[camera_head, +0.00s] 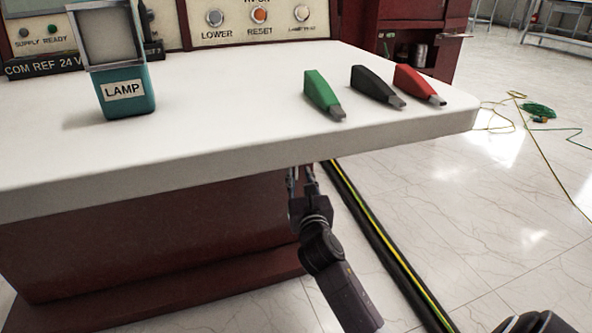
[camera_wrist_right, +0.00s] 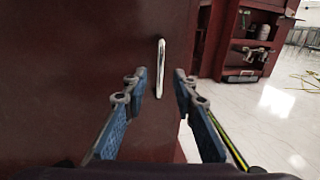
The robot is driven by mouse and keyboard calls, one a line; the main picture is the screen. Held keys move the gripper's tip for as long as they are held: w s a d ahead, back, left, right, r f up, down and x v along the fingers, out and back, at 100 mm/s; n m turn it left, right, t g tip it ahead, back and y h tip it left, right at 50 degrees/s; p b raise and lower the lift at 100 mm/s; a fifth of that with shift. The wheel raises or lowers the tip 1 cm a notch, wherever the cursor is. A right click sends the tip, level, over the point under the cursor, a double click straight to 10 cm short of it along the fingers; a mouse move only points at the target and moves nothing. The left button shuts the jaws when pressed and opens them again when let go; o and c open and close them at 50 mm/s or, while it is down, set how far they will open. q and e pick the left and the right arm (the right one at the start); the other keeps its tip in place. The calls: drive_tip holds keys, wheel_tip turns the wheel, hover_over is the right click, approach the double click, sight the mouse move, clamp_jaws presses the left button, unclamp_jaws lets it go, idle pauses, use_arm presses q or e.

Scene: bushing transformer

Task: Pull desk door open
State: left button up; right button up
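The desk (camera_head: 215,130) has a white top and a dark red body (camera_head: 150,240). In the right wrist view a dark red door panel (camera_wrist_right: 85,60) fills the left side, with a silver vertical handle (camera_wrist_right: 160,68) near its right edge. My right gripper (camera_wrist_right: 160,82) is open, its two fingers to the left and right of the handle in the picture; I cannot tell whether they touch it. In the head view my right gripper (camera_head: 303,180) is partly hidden under the desk top's front edge. The door looks shut. My left gripper is not in view.
A teal lamp tester (camera_head: 126,95) and green (camera_head: 322,93), black (camera_head: 374,85) and red (camera_head: 418,83) clips sit on the desk top. A black cable with a yellow-green stripe (camera_head: 385,245) runs along the floor.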

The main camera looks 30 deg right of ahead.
drive_tip(key=shift+b+x, duration=1)
drive_tip(key=shift+x, duration=1.35)
clamp_jaws()
